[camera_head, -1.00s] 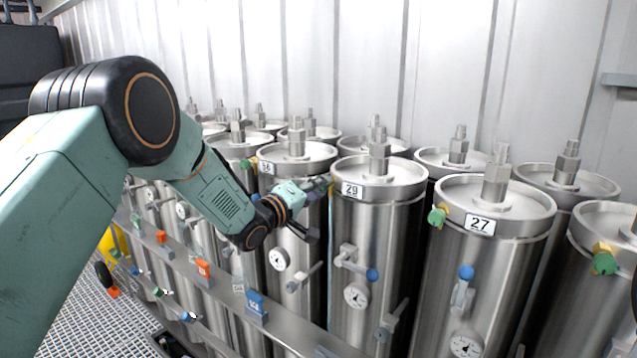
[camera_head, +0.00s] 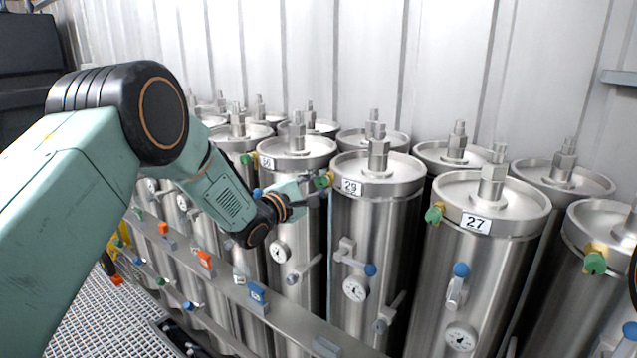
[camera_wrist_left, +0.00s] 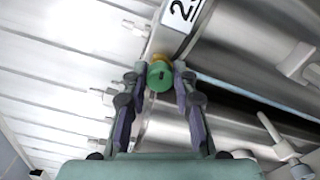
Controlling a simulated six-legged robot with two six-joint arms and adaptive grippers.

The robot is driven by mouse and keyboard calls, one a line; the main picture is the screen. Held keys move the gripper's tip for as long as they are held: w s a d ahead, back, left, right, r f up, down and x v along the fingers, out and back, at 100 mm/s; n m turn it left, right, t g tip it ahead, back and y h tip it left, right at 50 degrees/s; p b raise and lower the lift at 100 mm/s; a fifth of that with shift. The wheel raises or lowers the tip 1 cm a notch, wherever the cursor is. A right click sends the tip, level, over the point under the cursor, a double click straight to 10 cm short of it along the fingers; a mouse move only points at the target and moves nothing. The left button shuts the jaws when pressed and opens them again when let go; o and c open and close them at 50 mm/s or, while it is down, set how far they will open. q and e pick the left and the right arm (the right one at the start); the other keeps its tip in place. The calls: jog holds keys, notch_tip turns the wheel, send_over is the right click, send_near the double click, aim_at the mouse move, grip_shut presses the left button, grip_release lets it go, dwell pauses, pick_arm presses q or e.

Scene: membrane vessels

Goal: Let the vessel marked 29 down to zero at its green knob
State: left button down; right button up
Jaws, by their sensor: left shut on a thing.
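The vessel marked 29 (camera_head: 370,225) is a steel cylinder with a white "29" label (camera_head: 351,187) near its top. Its green knob (camera_head: 321,182) sits on a brass fitting at the left of the label. In the left wrist view the knob (camera_wrist_left: 160,77) lies between the two fingertips, with part of the label above it. My left gripper (camera_head: 314,191) reaches in from the left and is shut on this knob; its fingers partly hide it in the head view. My right gripper is not in view.
The vessel marked 27 (camera_head: 470,265), with its own green knob (camera_head: 434,215), stands to the right. A rail with coloured tags (camera_head: 257,297) runs along the front. More vessels stand behind, against a white wall.

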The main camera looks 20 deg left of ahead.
pick_arm(q)
jog(key=shift+f+n, duration=0.15)
jog(key=shift+n, duration=0.45)
jog(key=c, duration=1.2)
grip_release()
jog(key=shift+o, duration=0.7)
jog(key=shift+s+a, duration=0.1)
jog(key=shift+a, duration=0.05)
jog(key=shift+s+a, duration=0.1)
jog(key=shift+s, duration=0.4)
jog(key=v, duration=1.1)
